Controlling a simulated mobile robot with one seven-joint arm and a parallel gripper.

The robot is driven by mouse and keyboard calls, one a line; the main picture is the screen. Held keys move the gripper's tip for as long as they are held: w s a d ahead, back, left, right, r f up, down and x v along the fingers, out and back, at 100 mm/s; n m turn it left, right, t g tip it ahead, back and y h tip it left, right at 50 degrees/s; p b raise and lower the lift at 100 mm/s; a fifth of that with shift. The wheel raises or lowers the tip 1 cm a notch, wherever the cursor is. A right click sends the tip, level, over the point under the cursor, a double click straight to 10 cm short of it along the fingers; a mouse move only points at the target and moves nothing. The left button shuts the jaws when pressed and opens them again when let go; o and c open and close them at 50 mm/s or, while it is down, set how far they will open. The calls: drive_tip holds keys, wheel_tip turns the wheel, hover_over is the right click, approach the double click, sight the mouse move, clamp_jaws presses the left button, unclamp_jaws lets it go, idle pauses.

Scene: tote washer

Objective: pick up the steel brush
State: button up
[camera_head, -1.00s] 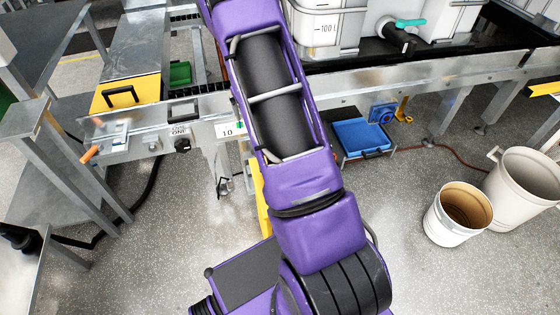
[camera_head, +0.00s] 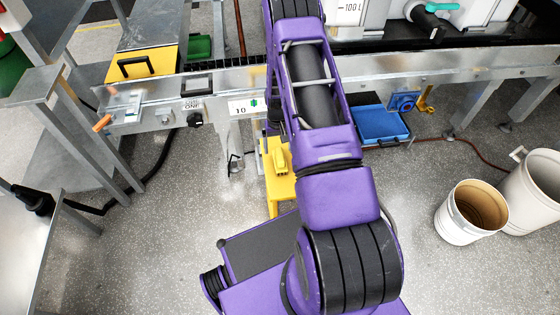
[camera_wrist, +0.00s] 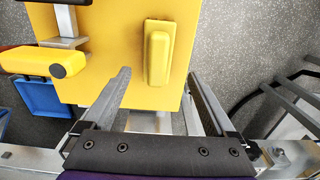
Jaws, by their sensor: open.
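A yellow oblong block with a raised ridge (camera_wrist: 158,52) lies on a flat yellow top (camera_wrist: 105,35) in the wrist view. It may be the steel brush, but I see no bristles or steel on it. It also shows in the head view (camera_head: 281,160), on the yellow stand (camera_head: 273,190) beside my arm. My gripper (camera_wrist: 159,74) is open and empty, its two grey fingers pointing towards the block. The block lies between the finger lines, beyond the tips; I cannot tell the height gap. My arm hides the gripper in the head view.
A metal conveyor frame (camera_head: 228,84) runs behind the stand. A blue tray (camera_head: 382,124) is right of my arm, and a white bucket (camera_head: 462,222) stands further right. A rounded yellow arm-like part (camera_wrist: 45,64) is left of the block. Grey floor lies open around the stand.

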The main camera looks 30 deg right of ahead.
sight(280, 154)
drive_tip(key=shift+f, duration=0.7)
drive_tip(key=f, duration=0.2)
drive_tip(key=s+f, duration=0.1)
drive_tip(key=f, duration=0.1)
drive_tip(key=shift+f, duration=0.6)
clamp_jaws()
